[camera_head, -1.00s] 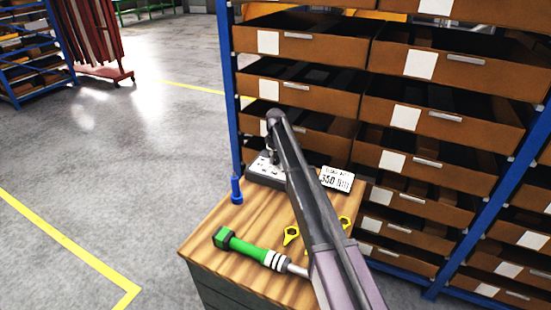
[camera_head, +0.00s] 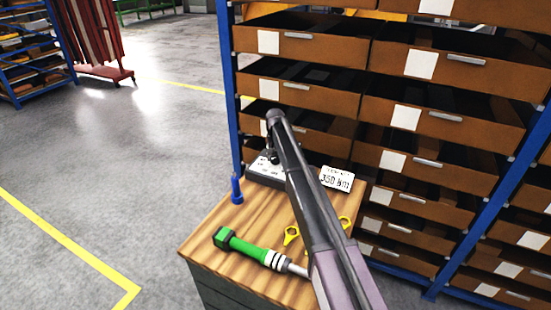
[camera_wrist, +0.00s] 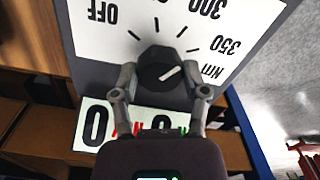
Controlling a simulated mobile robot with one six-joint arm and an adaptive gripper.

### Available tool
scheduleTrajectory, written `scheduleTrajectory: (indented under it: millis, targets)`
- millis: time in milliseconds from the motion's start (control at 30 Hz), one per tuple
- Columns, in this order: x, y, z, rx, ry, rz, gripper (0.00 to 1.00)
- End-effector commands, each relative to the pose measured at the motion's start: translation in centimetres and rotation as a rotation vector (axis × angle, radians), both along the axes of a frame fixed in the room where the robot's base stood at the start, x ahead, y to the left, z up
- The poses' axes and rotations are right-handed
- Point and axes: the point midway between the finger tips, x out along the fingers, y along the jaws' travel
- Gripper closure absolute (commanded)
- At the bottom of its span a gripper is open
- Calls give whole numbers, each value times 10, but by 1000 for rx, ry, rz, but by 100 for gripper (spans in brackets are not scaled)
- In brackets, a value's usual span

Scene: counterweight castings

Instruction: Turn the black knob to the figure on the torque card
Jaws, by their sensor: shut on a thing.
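The black knob (camera_wrist: 158,66) is between my gripper's two fingers in the wrist view. My gripper (camera_wrist: 158,82) is shut on it. The knob's white mark slants up and right, roughly toward the 350 tick; exact alignment is hard to tell. The white dial plate (camera_wrist: 225,45) reads upside down, with OFF at left and 300, 350 and Nm at right. In the head view the dial box (camera_head: 262,172) is partly behind my arm. The torque card (camera_head: 336,179) stands right of it and reads 350 Nm.
A wooden bench top (camera_head: 215,270) carries a green-handled tool (camera_head: 245,247) and yellow tags (camera_head: 291,235). A blue peg-like thing (camera_head: 237,190) stands at the left edge. A rack of brown bins (camera_head: 440,120) rises behind. Below the dial, a white plate (camera_wrist: 82,130) with large characters is partly hidden.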

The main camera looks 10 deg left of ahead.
Motion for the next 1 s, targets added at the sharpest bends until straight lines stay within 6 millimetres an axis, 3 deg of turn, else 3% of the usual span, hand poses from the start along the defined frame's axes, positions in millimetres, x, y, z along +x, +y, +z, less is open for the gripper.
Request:
scheduleTrajectory:
  millis: [500, 1000]
  targets:
    - [-1, 1, 0, 0, 4, -405, 89]
    - [-1, 1, 0, -1, 4, -491, 89]
